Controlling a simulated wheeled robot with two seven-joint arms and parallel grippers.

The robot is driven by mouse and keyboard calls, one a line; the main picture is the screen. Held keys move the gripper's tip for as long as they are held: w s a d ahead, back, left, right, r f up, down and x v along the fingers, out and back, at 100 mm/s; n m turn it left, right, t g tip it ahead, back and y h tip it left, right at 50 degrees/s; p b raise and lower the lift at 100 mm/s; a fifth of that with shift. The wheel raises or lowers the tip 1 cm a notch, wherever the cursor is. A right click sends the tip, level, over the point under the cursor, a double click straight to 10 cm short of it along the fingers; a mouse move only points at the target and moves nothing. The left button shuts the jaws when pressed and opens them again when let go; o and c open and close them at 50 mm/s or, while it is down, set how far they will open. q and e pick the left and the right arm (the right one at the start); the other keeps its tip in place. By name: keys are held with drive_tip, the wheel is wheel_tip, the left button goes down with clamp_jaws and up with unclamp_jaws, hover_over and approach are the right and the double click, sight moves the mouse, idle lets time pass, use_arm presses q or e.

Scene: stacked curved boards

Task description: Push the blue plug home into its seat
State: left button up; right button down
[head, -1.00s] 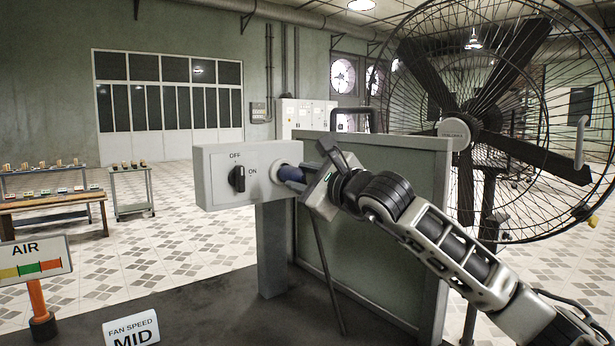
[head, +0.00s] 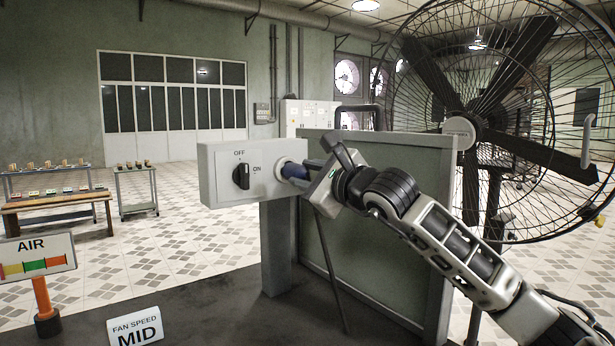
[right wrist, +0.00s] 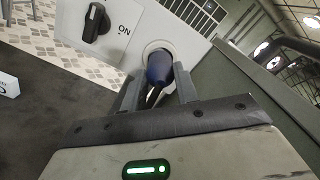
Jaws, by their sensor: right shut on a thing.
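The blue plug (head: 295,171) is at the pale round seat (head: 281,166) on the right part of the grey switch box (head: 221,190). In the right wrist view the blue plug (right wrist: 159,68) points into the round seat (right wrist: 157,47). The plug's front end is hidden, so I cannot tell how deep it sits. My right gripper (head: 310,172) is shut on the plug, with a finger on each side in the right wrist view (right wrist: 157,92). My left gripper is not in view.
A black knob (head: 241,176) on the box stands between OFF and ON. A green-grey panel (head: 370,220) stands right behind my arm, and a large caged fan (head: 470,110) is at the right. An AIR gauge sign (head: 35,257) and a FAN SPEED MID sign (head: 135,327) stand at front left.

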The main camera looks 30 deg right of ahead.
use_arm(q)
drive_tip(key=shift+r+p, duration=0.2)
drive_tip(key=shift+p, duration=0.1)
use_arm(e)
drive_tip(key=shift+w, duration=0.9)
drive_tip(key=c, duration=1)
unclamp_jaws()
drive_tip(key=shift+s, duration=0.3)
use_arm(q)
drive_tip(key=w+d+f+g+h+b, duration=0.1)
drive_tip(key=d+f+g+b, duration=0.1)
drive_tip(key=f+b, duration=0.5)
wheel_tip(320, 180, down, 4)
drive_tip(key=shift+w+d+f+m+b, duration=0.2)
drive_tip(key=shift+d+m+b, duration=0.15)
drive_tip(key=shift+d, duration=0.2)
use_arm(e)
drive_tip(key=s+d, duration=0.1)
drive_tip(key=s, duration=1.4)
drive_tip(key=shift+s+d, duration=0.1)
